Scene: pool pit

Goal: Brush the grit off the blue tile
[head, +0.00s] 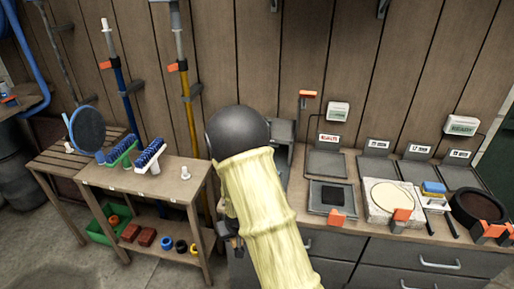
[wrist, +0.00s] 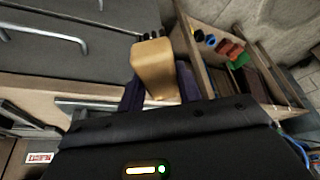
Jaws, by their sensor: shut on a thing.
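My gripper (wrist: 160,82) is shut on a tan wooden block-like tool (wrist: 154,66) with a row of dark tufts at its far end, perhaps a brush. The two dark fingers sit on either side of it in the wrist view. It hangs in front of the drawer fronts, beside the small bench. In the head view my yellow-sleeved arm hides most of the gripper. I cannot single out a blue tile with grit for sure. A small blue-topped block (head: 433,187) stands on the worktop at the right, and a dark square (head: 335,195) lies in a tray.
The worktop carries a pale slab with a round disc (head: 390,194), a dark round dish (head: 477,207) and labelled trays (head: 325,163). The bench (head: 150,181) at left holds blue-bristled brushes (head: 150,153). Its lower shelf holds red blocks (head: 145,237).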

